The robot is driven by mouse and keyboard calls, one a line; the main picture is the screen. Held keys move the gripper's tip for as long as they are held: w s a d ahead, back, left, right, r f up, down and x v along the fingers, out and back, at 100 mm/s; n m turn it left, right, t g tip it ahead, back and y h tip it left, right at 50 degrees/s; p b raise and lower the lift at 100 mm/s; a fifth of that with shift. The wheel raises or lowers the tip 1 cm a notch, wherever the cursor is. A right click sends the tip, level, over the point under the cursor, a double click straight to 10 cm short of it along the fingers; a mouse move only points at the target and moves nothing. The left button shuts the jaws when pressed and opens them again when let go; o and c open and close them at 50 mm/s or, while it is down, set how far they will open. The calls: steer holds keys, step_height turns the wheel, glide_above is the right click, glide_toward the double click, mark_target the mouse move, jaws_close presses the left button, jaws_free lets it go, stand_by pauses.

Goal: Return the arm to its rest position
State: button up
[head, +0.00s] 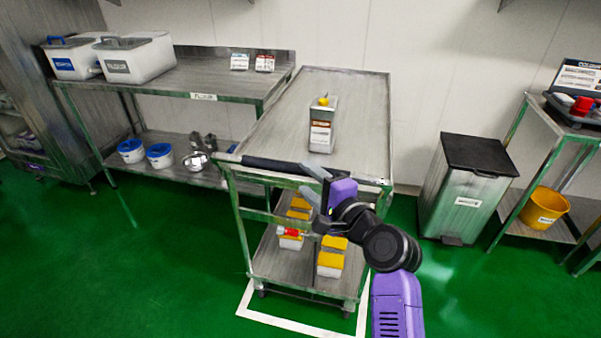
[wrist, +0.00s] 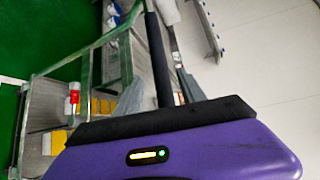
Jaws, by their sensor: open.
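My purple and black arm (head: 388,248) reaches up from the lower right in the head view, bent at a black joint. My gripper (head: 308,183) is in front of the cart's near handle edge, its grey fingers apart and pointing left. I see nothing between the fingers. In the wrist view the purple gripper housing (wrist: 180,150) fills the bottom, and parts of the fingers (wrist: 188,88) show beyond it. The steel cart (head: 265,120) stands just behind the gripper; I cannot tell whether they touch.
A metal box (head: 322,126) stands on the cart top. Yellow-lidded containers (head: 331,262) and a red-topped item (head: 290,232) are on its lower shelf. A pedal bin (head: 465,190) stands right, a steel bench (head: 190,85) left. Green floor (head: 130,270) is clear at the front left.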

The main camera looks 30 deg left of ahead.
steer(key=shift+s+d, duration=0.25)
steer(key=shift+d, duration=0.15)
steer(key=s+d+f+t+h, duration=0.25)
steer(key=s+d+f, duration=0.35)
steer(key=d+f, duration=0.45)
steer(key=s+d+f+t+h, duration=0.2)
steer(key=s+d+f+h, duration=0.25)
steer(key=d+f, duration=0.6)
steer(key=s+d+r+n+t+h, duration=0.1)
steer(key=s+d+r+n+h, duration=0.15)
steer(key=s+d, duration=0.75)
steer(key=s+d+r+n+h, duration=0.1)
steer(key=s+d+n+h, duration=0.15)
steer(key=s+d, duration=0.8)
steer(key=s+d+r+n+h+p, duration=0.1)
steer(key=s+r+n+h, duration=0.1)
steer(key=s+r, duration=0.8)
steer(key=s+t, duration=0.1)
steer(key=s, duration=0.2)
steer(key=shift+d+r+n, duration=0.15)
steer(key=shift+r+n, duration=0.2)
steer(key=shift+n, duration=0.05)
